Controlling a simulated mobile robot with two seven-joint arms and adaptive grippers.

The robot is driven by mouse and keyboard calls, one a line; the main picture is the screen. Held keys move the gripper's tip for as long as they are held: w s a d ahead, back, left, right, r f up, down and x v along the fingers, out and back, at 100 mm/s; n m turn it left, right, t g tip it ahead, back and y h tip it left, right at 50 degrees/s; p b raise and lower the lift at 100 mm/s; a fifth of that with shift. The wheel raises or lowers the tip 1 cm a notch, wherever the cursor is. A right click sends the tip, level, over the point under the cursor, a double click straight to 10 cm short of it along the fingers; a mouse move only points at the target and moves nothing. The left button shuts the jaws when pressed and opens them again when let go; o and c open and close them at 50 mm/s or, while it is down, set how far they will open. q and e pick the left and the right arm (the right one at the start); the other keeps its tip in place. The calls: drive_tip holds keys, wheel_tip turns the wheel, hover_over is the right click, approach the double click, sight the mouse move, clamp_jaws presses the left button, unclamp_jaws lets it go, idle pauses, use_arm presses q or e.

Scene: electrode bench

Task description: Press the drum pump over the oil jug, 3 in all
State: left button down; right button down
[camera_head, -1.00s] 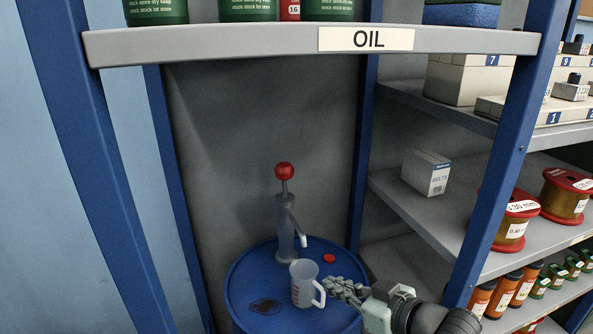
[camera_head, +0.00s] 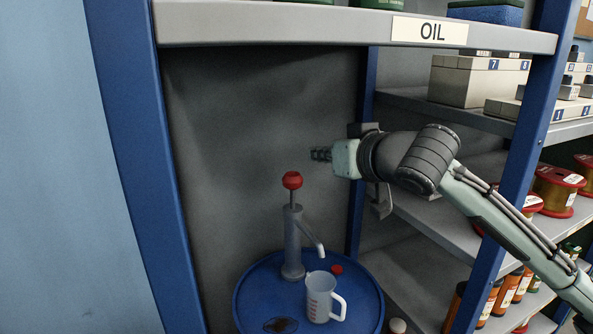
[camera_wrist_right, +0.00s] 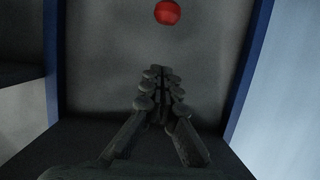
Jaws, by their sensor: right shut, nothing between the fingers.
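The drum pump (camera_head: 293,243) stands upright on the blue drum (camera_head: 252,296). Its red knob (camera_head: 292,180) is up on a bare rod, and its spout slopes down to the right over the jug. The clear oil jug (camera_head: 319,297) stands on the drum under the spout, handle to the right. I cannot make out any oil in it. My right gripper (camera_head: 320,154) is shut and empty, pointing left, a little above and right of the knob and apart from it. In the right wrist view the knob (camera_wrist_right: 168,12) shows beyond the closed fingers (camera_wrist_right: 160,85). My left gripper is out of view.
A shelf labelled OIL (camera_head: 432,31) spans above, with blue uprights (camera_head: 133,180) at the sides. Shelves on the right hold boxes and spools (camera_head: 558,190). A small red cap (camera_head: 337,269) and a dark stain (camera_head: 281,325) are on the drum top.

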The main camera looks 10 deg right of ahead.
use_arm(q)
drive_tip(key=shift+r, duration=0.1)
use_arm(e)
drive_tip(key=shift+r, duration=0.35)
drive_tip(key=shift+d, duration=0.1)
hover_over(298, 182)
wheel_tip(298, 182, down, 3)
drive_tip(key=shift+d+r, duration=0.1)
wheel_tip(298, 182, down, 3)
drive_tip(key=shift+f, duration=0.55)
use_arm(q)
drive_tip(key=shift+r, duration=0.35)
use_arm(e)
drive_tip(key=shift+f, duration=0.1)
